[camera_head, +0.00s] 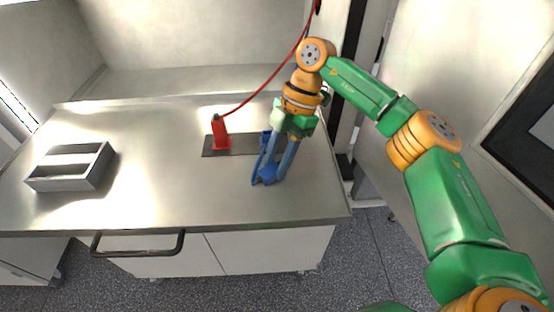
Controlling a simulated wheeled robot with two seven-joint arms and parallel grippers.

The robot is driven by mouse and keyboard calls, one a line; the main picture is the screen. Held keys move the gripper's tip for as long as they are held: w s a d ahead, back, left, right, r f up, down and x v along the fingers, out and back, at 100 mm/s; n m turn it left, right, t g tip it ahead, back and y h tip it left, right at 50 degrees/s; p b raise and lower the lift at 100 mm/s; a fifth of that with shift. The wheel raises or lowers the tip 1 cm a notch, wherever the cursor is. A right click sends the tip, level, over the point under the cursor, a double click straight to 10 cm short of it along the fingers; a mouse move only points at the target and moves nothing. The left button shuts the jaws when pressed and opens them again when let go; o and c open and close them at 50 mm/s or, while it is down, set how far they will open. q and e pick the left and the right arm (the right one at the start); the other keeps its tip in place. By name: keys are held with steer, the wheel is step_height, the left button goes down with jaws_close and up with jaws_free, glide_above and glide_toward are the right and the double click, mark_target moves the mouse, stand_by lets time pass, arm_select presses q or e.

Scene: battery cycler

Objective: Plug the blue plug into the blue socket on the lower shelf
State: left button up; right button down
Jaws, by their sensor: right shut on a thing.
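The blue plug (267,174) is low between the fingertips of my right gripper (270,177), just in front of a dark plate (238,145) on the metal worktop. My right gripper is shut on the plug and points down. A blue part (266,138) shows at the right end of the plate, partly hidden behind the gripper; I cannot tell whether it is the blue socket. Whether the plug touches the worktop is unclear. My left gripper is out of view.
A red plug (221,134) stands upright at the plate's left part, with a red cable (268,79) rising to the upper right. A grey divided tray (72,167) sits at the left of the worktop (165,190). The worktop between tray and plate is clear. A handle (138,250) is below the front edge.

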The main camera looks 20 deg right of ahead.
steer(key=shift+s+r, duration=0.15)
steer(key=shift+s, duration=0.05)
steer(key=c, duration=0.7)
jaws_free()
steer(key=shift+s, duration=0.1)
steer(key=shift+o, duration=1.3)
steer(key=shift+w, duration=0.2)
